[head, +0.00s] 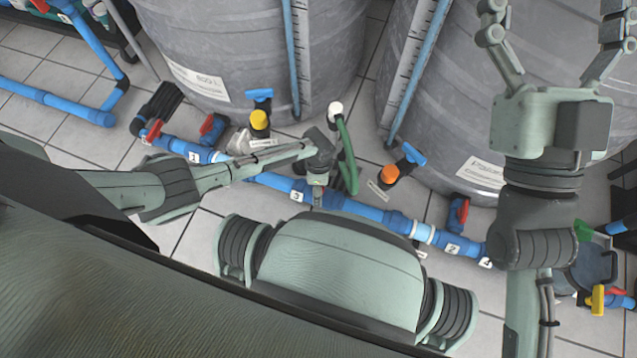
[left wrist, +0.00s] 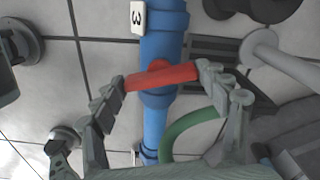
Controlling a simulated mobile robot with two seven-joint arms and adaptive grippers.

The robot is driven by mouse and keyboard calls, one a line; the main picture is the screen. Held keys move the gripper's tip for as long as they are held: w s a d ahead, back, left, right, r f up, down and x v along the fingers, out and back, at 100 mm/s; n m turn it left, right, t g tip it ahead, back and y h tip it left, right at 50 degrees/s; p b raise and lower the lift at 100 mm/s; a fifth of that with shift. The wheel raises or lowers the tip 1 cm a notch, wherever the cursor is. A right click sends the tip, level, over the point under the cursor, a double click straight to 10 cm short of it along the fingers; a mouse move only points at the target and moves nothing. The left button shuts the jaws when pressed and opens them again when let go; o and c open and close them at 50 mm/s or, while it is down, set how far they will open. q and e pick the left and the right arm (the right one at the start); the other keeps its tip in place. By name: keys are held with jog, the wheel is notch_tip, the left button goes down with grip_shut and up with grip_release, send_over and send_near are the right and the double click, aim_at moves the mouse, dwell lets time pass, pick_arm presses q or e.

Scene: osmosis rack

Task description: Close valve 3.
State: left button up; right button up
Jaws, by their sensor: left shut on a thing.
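Valve 3 is on the blue pipe; its "3" label (head: 297,196) shows in the head view and also in the left wrist view (left wrist: 138,18). Its red handle (left wrist: 162,77) lies crosswise to the pipe in the left wrist view. My left gripper (head: 317,182) is over valve 3 and hides most of the handle in the head view. In the left wrist view, my left gripper (left wrist: 160,84) is shut on the red handle, one finger at each end. My right gripper (head: 553,12) is open and empty, raised at the upper right.
Two big grey tanks (head: 245,55) stand behind the blue pipe (head: 370,212). A green hose (head: 347,155) rises close beside my left gripper. Other red-handled valves (head: 213,127) and blue-handled taps (head: 413,154) are nearby. Tiled floor lies in front of the pipe.

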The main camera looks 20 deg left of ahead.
pick_arm(q)
jog(key=shift+m, duration=1.6)
jog(key=o, duration=1.2)
jog(key=shift+c, duration=0.2)
notch_tip(320, 180, up, 12)
